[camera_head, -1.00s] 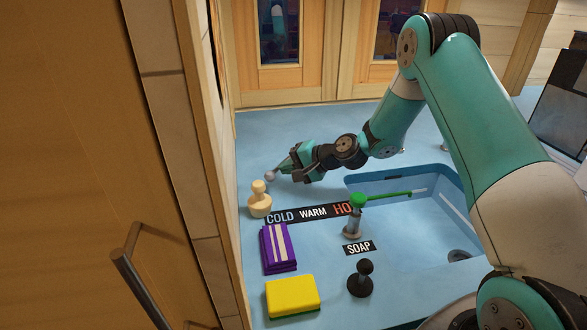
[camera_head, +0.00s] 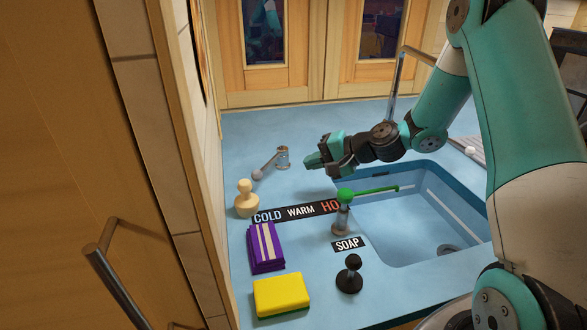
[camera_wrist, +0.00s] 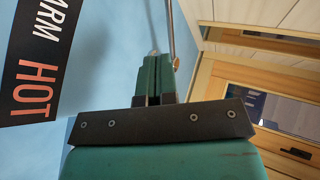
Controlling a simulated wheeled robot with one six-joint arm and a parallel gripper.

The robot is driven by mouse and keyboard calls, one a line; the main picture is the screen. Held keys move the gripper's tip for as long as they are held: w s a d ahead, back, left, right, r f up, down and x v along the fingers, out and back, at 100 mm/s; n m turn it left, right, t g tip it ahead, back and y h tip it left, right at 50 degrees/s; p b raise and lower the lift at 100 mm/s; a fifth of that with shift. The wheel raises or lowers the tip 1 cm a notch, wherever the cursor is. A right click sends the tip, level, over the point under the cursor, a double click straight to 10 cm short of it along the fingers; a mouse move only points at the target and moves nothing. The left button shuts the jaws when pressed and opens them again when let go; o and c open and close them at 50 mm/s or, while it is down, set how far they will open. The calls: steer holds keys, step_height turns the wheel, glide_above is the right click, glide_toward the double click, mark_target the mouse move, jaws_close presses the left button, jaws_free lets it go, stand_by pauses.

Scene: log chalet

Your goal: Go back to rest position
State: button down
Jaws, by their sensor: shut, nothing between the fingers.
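My gripper (camera_head: 318,161) is shut and empty, held above the blue counter (camera_head: 300,123) near the back left corner of the sink. It also shows in the wrist view (camera_wrist: 155,75), its green fingers together. The tap lever (camera_head: 265,167) with a pale ball end lies to the left of the gripper, apart from it. The lever joins a metal post (camera_head: 282,157). The COLD/WARM/HOT label strip (camera_head: 298,212) lies in front of the gripper.
The sink basin (camera_head: 420,215) is to the right. Wooden doors (camera_head: 345,60) are behind.

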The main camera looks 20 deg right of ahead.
steer(key=s+a+r+n+g, duration=0.5)
steer(key=s+a+r+n, duration=0.3)
steer(key=s+a, duration=0.4)
steer(key=s+a+r+n+g+h, duration=0.1)
steer(key=s+n, duration=0.3)
steer(key=s, duration=0.5)
steer(key=s+a+r+n+g+h, duration=0.1)
steer(key=s+r+n+g+h, duration=0.1)
steer(key=s, duration=0.7)
steer(key=shift+s+a+r+n+g+h, duration=0.3)
steer(key=shift+s+a+n+h, duration=0.1)
steer(key=shift+n+h, duration=0.5)
